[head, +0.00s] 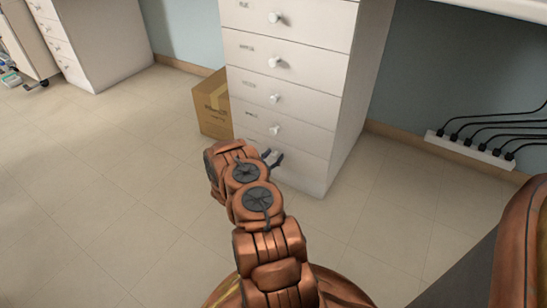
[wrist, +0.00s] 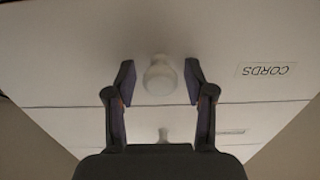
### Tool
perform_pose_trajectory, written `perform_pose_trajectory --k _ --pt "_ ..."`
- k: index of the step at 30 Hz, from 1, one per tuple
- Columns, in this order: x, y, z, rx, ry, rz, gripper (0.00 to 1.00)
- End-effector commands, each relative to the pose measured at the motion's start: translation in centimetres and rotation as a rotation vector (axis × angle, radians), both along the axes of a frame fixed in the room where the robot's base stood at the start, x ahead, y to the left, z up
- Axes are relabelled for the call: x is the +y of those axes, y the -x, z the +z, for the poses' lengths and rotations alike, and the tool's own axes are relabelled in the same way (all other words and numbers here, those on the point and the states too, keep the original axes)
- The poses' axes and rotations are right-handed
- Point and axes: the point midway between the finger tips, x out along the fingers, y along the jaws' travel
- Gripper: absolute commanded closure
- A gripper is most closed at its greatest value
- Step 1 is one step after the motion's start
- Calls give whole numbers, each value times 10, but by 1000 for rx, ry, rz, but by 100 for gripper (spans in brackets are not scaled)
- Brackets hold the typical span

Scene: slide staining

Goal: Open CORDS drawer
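The CORDS drawer (wrist: 225,50) is a white drawer front with a printed CORDS label (wrist: 263,70), which appears upside down in the wrist view. Its round white knob (wrist: 160,78) sits between the fingertips of my gripper (wrist: 160,82). The gripper is open, with a visible gap on each side of the knob. In the head view, my gripper (head: 272,158) is at the bottom drawer (head: 305,172) of the white cabinet (head: 345,100). My arm hides part of that drawer front, and its knob cannot be made out there. The drawer looks shut.
The neighbouring drawer has a knob (wrist: 163,134) near my gripper's body, and more knobbed drawers (head: 285,60) rise above. A cardboard box (head: 212,105) stands left of the cabinet. A power strip with cords (head: 468,148) lies at right. The floor (head: 110,190) at left is clear.

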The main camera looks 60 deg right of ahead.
Motion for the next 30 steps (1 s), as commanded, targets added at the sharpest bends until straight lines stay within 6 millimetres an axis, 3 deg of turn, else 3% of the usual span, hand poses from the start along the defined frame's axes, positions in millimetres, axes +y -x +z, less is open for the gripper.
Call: perform_pose_trajectory --k 2,14,30 --pt "0 0 0 0 0 0 58" --pt "0 0 0 0 0 -1 99" --pt "1 4 1 1 -1 -7 100"
